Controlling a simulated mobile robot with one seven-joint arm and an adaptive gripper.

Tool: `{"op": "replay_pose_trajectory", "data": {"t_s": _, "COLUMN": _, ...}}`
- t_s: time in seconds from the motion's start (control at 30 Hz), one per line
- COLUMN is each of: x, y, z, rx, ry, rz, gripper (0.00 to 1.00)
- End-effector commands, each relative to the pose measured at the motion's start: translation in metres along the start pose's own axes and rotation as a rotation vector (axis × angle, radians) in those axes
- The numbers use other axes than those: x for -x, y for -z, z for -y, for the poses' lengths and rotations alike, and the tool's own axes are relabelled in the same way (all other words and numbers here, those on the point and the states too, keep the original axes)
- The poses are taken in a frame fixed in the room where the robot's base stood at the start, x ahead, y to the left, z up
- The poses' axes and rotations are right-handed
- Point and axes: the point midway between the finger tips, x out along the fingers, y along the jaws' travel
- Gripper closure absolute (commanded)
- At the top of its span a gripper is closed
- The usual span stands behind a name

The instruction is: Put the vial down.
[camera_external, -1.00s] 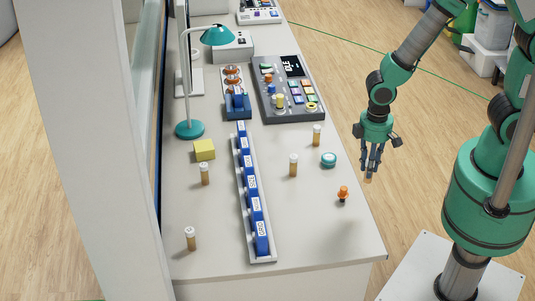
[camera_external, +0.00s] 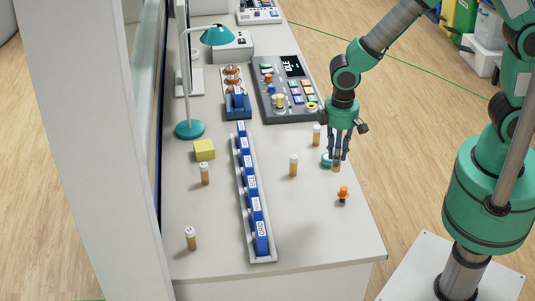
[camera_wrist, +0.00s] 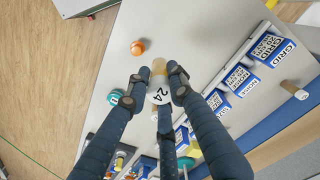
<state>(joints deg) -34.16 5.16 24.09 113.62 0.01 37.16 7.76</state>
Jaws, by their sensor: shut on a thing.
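My gripper (camera_external: 338,158) is shut on an amber vial (camera_external: 337,168) and holds it over the right part of the bench (camera_external: 310,230). In the wrist view the vial's amber body (camera_wrist: 159,67) and its white cap marked 24 (camera_wrist: 160,95) are between my fingers (camera_wrist: 157,80). The vial looks about upright, just above or near the bench top; I cannot tell whether its base touches. My fingers partly hide a teal round item (camera_external: 325,160) behind them.
An orange item (camera_external: 343,194) stands nearby, toward the front. Capped vials stand to the left (camera_external: 293,165) and behind (camera_external: 317,135). A rack of blue boxes (camera_external: 252,195) runs along the bench. The front right bench area is clear.

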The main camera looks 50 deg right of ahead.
Motion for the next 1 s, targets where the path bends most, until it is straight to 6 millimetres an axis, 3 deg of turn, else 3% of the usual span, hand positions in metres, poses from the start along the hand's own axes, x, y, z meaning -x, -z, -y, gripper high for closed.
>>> {"op": "replay_pose_trajectory", "data": {"t_s": 0.3, "x": 0.011, "y": 0.079, "z": 0.011, "rx": 0.005, "ry": 0.0, "rz": -0.001, "gripper": 1.0}}
{"op": "replay_pose_trajectory", "data": {"t_s": 1.0, "x": 0.017, "y": 0.232, "z": 0.034, "rx": 0.015, "ry": 0.0, "rz": 0.0, "gripper": 1.0}}
